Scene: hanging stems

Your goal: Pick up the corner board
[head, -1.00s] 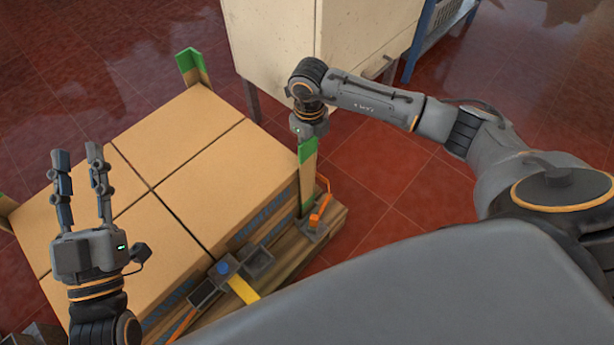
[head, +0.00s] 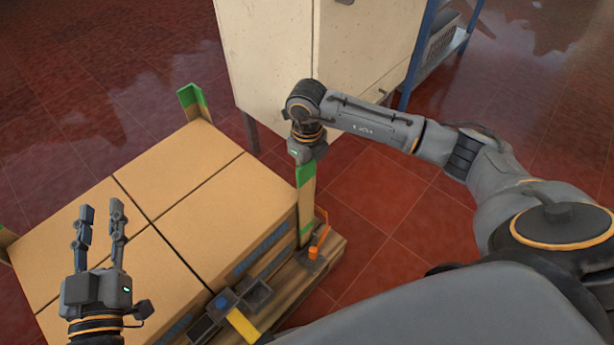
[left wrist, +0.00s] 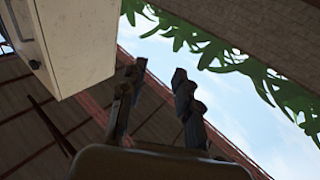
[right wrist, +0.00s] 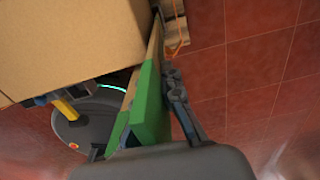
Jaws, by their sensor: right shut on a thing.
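A corner board with a green top (head: 305,174) stands upright at the near right corner of the boxes on the pallet. My right gripper (head: 306,160) is above it, pointing down, shut on its green top end. In the right wrist view the green end of the corner board (right wrist: 150,105) lies between the fingers (right wrist: 165,95); one finger is hidden behind it. Another green-topped corner board (head: 193,102) stands at the far corner of the boxes, and part of one (head: 6,240) shows at the left edge. My left gripper (head: 101,225) is open and empty, its fingers pointing up, over the boxes' left side.
Several cardboard boxes (head: 170,165) fill the wooden pallet (head: 322,262). An orange-handled tool (head: 319,240) and a dark holder with yellow and blue parts (head: 238,312) are at its near side. A cream cabinet (head: 270,60) stands behind. Red tiled floor is clear at right.

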